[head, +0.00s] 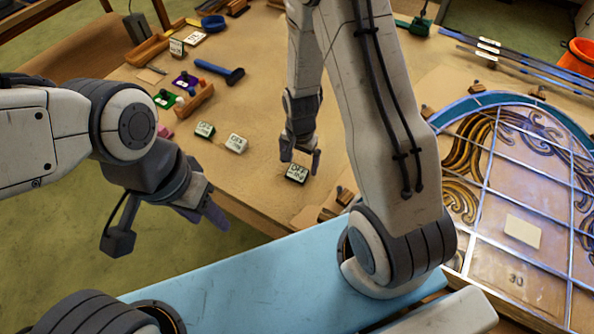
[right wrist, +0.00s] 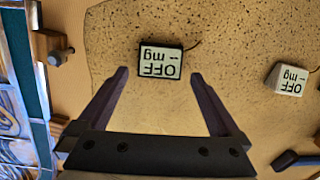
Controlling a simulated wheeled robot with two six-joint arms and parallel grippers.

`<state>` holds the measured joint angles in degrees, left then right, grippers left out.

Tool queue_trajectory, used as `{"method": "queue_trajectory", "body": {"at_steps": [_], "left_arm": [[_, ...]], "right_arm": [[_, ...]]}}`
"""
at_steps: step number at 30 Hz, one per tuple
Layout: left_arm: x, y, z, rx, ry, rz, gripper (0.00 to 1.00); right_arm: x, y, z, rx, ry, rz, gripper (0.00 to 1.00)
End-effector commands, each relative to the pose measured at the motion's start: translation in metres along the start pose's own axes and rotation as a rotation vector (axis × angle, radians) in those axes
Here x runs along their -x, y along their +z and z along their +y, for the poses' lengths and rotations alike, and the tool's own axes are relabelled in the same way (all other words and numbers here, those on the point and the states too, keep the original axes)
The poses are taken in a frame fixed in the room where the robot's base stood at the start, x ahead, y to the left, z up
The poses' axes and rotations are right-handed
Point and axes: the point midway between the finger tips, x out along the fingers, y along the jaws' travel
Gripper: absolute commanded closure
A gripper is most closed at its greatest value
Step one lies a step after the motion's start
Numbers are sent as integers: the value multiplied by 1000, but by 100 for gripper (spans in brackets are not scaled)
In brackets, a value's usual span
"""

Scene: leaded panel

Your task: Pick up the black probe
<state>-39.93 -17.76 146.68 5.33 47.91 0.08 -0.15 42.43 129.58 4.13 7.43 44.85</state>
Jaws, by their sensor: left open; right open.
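A small black-cased box with a pale display reading "OFF -- mg" (head: 297,173) lies on the bench; I take it to be the black probe. It also shows in the right wrist view (right wrist: 160,62), with a thin brown wire at its corner. My right gripper (head: 301,156) is open and empty over it, pointing down. In the right wrist view the fingertips (right wrist: 159,76) stand either side, just short of the box; I see no contact. My left gripper (head: 207,212) is open and empty off the bench's left edge.
A white display box (head: 236,144) and a green-cased one (head: 204,130) lie left of the probe. A blue-handled tool (head: 222,70) lies further back. The leaded panel (head: 522,232) fills the right side. Wooden blocks (head: 345,196) stand by its edge.

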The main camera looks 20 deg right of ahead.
Motion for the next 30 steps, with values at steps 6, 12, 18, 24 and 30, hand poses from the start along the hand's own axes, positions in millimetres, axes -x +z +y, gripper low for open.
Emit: {"method": "queue_trajectory", "body": {"at_steps": [6,12,18,24,30], "left_arm": [[0,0,0,0,0,0,50],[0,0,0,0,0,0,50],[0,0,0,0,0,0,50],[0,0,0,0,0,0,50],[0,0,0,0,0,0,50]], "right_arm": [[-25,0,1,-1,1,-1,0],[-27,-1,0,0,-1,1,0],[-27,0,0,1,0,1,54],[-26,0,1,1,0,0,82],[-24,0,0,1,-1,0,82]]}}
